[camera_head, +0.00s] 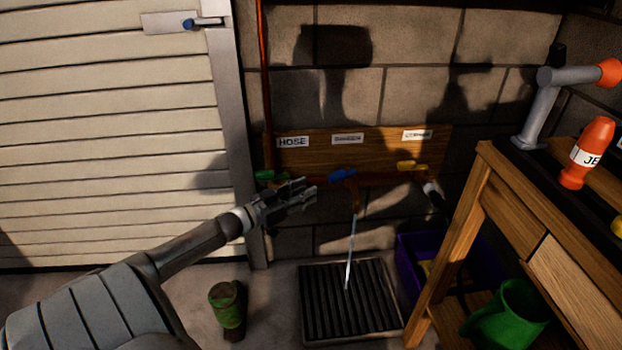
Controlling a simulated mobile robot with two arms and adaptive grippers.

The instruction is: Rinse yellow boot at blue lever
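The blue lever (342,175) sits on the pipe under the middle label of a wooden board. A thin stream of water (350,255) falls from the spout below it onto a black floor grate (325,305). My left gripper (309,190) is in front of the wall, just left of the blue lever and apart from it in the picture. It holds nothing that I can see; its fingers look close together, but the gap is unclear. No whole yellow boot is plain to see. A small yellow patch (427,268) shows in a purple crate (405,285). My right gripper is out of view.
A green lever (272,176) and a yellow lever (411,166) flank the blue one. A wooden bench (515,220) on the right bears an orange bottle (587,155); a green jug (508,318) is below.

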